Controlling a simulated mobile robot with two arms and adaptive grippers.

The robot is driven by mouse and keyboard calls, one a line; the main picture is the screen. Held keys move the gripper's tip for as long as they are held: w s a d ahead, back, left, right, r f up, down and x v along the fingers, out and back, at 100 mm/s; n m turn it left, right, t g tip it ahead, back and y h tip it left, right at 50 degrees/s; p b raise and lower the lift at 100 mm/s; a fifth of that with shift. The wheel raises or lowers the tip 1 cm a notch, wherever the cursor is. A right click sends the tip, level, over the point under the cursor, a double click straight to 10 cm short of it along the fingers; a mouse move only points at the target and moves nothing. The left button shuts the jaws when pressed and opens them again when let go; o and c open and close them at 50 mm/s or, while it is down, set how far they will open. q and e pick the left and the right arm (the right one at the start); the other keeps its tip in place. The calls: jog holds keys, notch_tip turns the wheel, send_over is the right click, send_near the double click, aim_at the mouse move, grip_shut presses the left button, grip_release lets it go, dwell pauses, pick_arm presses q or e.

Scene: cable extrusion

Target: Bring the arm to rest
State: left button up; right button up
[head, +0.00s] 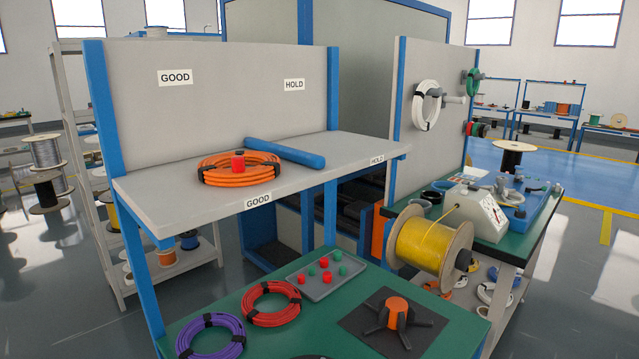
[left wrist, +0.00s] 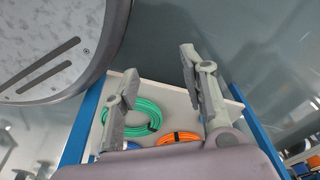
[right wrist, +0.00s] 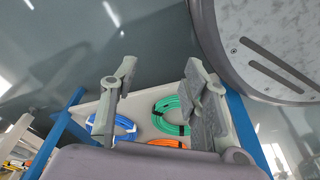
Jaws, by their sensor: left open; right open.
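Neither gripper shows in the head view. In the left wrist view my left gripper (left wrist: 160,95) has its two fingers spread wide with nothing between them. Past its fingers lie a green cable coil (left wrist: 146,118) and part of an orange coil (left wrist: 178,138) on a pale shelf. In the right wrist view my right gripper (right wrist: 158,98) is also spread wide and empty. Beyond it lie a blue coil (right wrist: 124,126), a green coil (right wrist: 166,122) and an orange coil (right wrist: 168,144). Both grippers are apart from the coils.
In the head view an orange coil (head: 238,174) with a red piece lies beside a blue bar (head: 284,153) on the grey shelf (head: 190,200). The green table (head: 240,295) holds purple and red coils, a tray and a black fixture. A yellow spool (head: 428,243) stands right.

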pick_arm(q)
jog(key=s+a+f+g+p, duration=0.1)
jog(key=s+a+p, duration=0.1)
jog(key=s+p, duration=0.5)
jog(key=s, duration=0.5)
jog(key=shift+s+a+f, duration=0.15)
jog(key=shift+s, duration=0.2)
pick_arm(e)
jog(key=s+d+f+g, duration=0.1)
jog(key=s+d, duration=0.1)
jog(key=s, duration=1)
jog(key=shift+s+d+f, duration=0.15)
jog(key=shift+s, duration=0.2)
